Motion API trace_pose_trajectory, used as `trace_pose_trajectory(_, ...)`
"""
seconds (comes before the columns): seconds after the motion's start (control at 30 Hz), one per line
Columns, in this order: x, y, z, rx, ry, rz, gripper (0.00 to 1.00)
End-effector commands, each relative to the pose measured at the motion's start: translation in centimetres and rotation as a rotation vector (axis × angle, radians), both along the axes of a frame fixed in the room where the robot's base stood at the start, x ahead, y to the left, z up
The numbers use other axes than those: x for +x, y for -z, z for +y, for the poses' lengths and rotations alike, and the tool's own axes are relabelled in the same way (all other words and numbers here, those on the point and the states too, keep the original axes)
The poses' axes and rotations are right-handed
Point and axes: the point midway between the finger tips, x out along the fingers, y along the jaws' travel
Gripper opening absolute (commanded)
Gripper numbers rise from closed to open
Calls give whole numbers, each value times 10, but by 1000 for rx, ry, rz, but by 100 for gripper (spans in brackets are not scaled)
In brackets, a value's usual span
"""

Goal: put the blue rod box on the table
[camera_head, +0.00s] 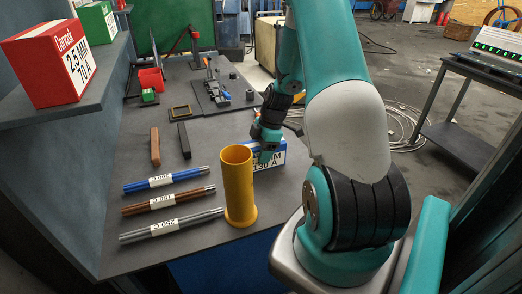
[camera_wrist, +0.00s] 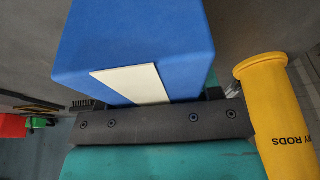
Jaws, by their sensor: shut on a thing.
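The blue rod box (camera_head: 279,156), with a white label reading "130 A", is at the right side of the dark table (camera_head: 222,185), behind the yellow tube. My gripper (camera_head: 267,143) is shut on it from above. In the wrist view the blue box (camera_wrist: 195,35) fills the upper middle with a pale label patch, against the dark gripper finger (camera_wrist: 165,123). I cannot tell whether the box's underside touches the table top. Its lower part is partly hidden by the yellow tube and my arm.
The yellow tube (camera_head: 238,185) stands upright close in front of the box. Blue, brown and grey rod bundles (camera_head: 165,180) lie at the left front. A red box (camera_head: 55,62) and a green box (camera_head: 97,22) sit on shelves. Fixtures (camera_head: 215,90) occupy the table's far part.

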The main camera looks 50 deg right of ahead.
Motion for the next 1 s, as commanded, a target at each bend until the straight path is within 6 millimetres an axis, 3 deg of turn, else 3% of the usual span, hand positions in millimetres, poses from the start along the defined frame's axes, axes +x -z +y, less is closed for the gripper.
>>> trace_pose_trajectory(0.03, 0, 1, 0, 0, 0, 0, 65)
trace_pose_trajectory(0.1, 0, 1, 0, 0, 0, 0, 81)
trace_pose_trajectory(0.13, 0, 1, 0, 0, 0, 0, 84)
trace_pose_trajectory(0.5, -1, -7, -2, -1, 1, -2, 84)
trace_pose_trajectory(1.0, -16, -100, -27, -2, 1, -2, 84)
